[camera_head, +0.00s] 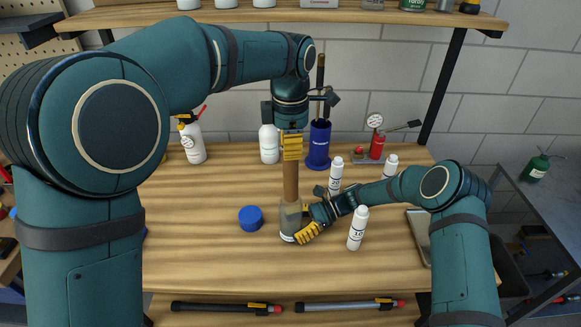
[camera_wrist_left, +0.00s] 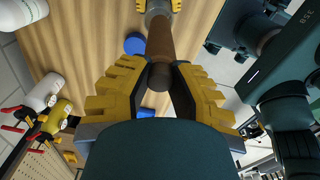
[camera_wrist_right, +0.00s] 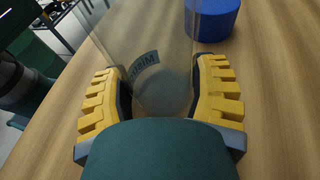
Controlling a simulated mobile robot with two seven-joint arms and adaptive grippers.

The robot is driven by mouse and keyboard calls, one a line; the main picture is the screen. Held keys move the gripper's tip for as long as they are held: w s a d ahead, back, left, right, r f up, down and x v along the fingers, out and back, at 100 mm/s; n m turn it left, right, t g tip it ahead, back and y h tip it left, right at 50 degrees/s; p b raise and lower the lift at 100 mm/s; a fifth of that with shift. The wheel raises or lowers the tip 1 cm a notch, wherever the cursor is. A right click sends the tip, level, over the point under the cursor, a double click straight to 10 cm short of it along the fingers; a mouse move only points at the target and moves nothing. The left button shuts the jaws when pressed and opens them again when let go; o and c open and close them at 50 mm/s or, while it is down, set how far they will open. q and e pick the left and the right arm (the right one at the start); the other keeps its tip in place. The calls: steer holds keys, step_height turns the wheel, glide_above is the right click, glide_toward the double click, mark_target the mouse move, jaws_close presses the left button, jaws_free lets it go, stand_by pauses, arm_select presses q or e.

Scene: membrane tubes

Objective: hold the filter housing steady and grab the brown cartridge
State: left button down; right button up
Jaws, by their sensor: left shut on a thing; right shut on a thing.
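The brown cartridge (camera_head: 290,182) stands upright above the clear filter housing (camera_head: 289,220). My left gripper (camera_head: 292,147) is shut on its upper end, from above. In the left wrist view, the cartridge (camera_wrist_left: 160,38) runs from between the yellow fingers towards the housing. I cannot tell how far its lower end sits inside the housing. My right gripper (camera_head: 306,222) is shut around the lower part of the housing, which stands upright on the table. In the right wrist view, the clear wall of the housing (camera_wrist_right: 150,35) shows between the fingers, with a dark printed label.
A blue cap (camera_head: 251,218) lies left of the housing. White bottles (camera_head: 357,229), (camera_head: 336,176) stand close to my right arm. A blue holder (camera_head: 318,148), a white bottle (camera_head: 269,145) and a gauge pump (camera_head: 376,140) stand behind.

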arm_select(q)
steer(key=shift+r, duration=1.2)
arm_select(e)
steer(key=o, duration=1)
steer(key=shift+c, duration=0.2)
